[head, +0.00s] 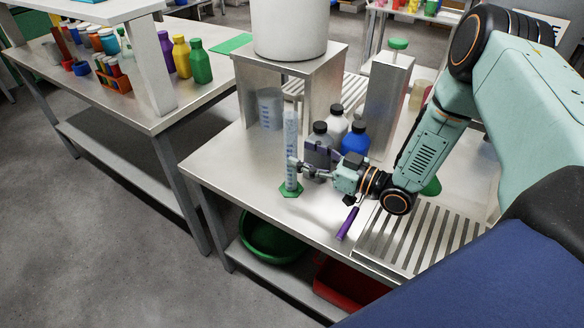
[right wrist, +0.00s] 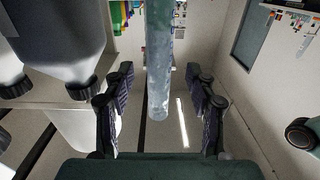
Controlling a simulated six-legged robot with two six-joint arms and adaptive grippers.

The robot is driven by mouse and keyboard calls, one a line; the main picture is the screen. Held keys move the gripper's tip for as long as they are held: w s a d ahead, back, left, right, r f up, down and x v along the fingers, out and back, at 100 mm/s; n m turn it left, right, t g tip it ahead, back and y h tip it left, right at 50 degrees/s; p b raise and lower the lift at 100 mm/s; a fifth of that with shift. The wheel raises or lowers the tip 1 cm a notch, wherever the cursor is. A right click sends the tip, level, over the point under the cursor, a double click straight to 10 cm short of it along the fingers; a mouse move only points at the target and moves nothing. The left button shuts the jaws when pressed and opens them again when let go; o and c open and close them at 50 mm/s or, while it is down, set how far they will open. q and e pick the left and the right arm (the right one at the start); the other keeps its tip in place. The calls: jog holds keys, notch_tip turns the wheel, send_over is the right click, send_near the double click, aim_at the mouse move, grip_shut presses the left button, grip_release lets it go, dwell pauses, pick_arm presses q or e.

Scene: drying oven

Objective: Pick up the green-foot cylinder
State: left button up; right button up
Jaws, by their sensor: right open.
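The green-foot cylinder (head: 291,150) is a clear graduated tube with blue marks, upright on the steel table near its left front edge. Its green foot (head: 291,190) rests on the tabletop. My right gripper (head: 299,164) is at the tube's right side, around mid to lower height. In the right wrist view the tube (right wrist: 160,65) shows between the two open fingers of the gripper (right wrist: 158,105); I cannot tell whether either finger touches it. The green foot is not visible there. My left gripper is not in view.
Bottles with grey, white and blue bodies (head: 354,140) stand just behind the gripper. A clear beaker (head: 270,108) stands under a steel stand (head: 317,68). A purple-handled tool (head: 347,223) lies near the front edge, beside a slotted rack (head: 415,238). A green basin (head: 270,240) is below.

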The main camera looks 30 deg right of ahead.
aim_at(296, 153)
jog(key=b+x, duration=0.2)
jog(key=x, duration=0.1)
jog(key=shift+w+a+f, duration=0.15)
jog(key=shift+a, duration=0.05)
jog(key=shift+w+a, duration=0.2)
jog(key=shift+w+b, duration=0.15)
jog(key=shift+b, duration=0.2)
jog(key=shift+w+d, duration=0.1)
jog(key=shift+w, duration=0.15)
jog(key=shift+s+r, duration=0.15)
jog(key=shift+r, duration=0.05)
jog(key=c, duration=0.4)
jog(key=shift+f, duration=0.1)
jog(key=c, duration=0.3)
grip_shut()
